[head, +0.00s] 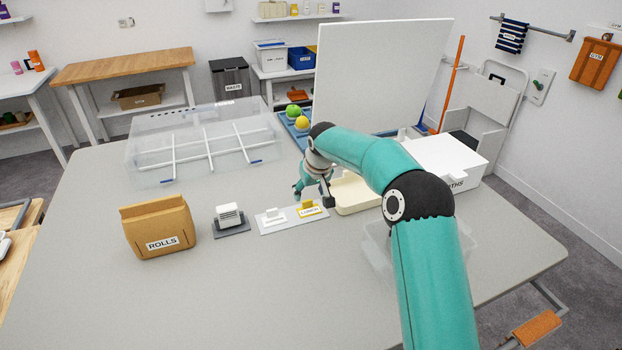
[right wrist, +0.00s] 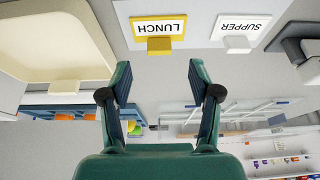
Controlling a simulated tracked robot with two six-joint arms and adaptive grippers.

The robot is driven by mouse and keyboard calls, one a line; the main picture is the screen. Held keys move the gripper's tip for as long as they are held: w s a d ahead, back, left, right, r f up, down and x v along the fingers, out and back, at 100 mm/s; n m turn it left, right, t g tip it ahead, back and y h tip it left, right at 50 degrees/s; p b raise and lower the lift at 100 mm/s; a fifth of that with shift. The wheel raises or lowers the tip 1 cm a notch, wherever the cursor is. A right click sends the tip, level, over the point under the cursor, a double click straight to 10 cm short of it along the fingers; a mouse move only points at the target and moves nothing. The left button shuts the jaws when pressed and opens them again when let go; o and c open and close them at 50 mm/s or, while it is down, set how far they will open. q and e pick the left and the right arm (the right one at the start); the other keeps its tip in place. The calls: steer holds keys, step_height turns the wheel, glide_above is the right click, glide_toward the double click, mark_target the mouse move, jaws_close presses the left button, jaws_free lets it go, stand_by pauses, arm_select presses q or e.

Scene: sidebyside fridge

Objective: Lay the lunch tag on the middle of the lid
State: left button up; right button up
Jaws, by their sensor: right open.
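The yellow-edged LUNCH tag (head: 308,209) lies on a pale plate (head: 280,229) beside the white SUPPER tag (head: 274,217). In the right wrist view the LUNCH tag (right wrist: 160,25) shows upside down, with a yellow tab (right wrist: 158,46) facing my gripper. My right gripper (right wrist: 159,78) is open and empty, its fingers pointing toward the tag and apart from it. In the head view it is partly hidden by its arm. A cream, shallow rimmed piece (head: 352,194) lies just right of the tags, partly hidden by my arm; I cannot tell whether it is the lid. My left gripper is out of view.
A ROLLS bag (head: 158,228) and a small grey stand (head: 230,221) are left of the tags. A clear divided bin (head: 140,160) is behind. A white box (head: 450,158), a clear container (head: 376,258) and an upright white panel (head: 380,75) are right. The front left table is clear.

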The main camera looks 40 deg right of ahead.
mark_target(307, 201)
steer(key=x, duration=0.5)
steer(key=shift+w+f+p, duration=0.15)
steer(key=shift+f+p, duration=0.15)
steer(key=shift+p, duration=0.05)
jaws_close()
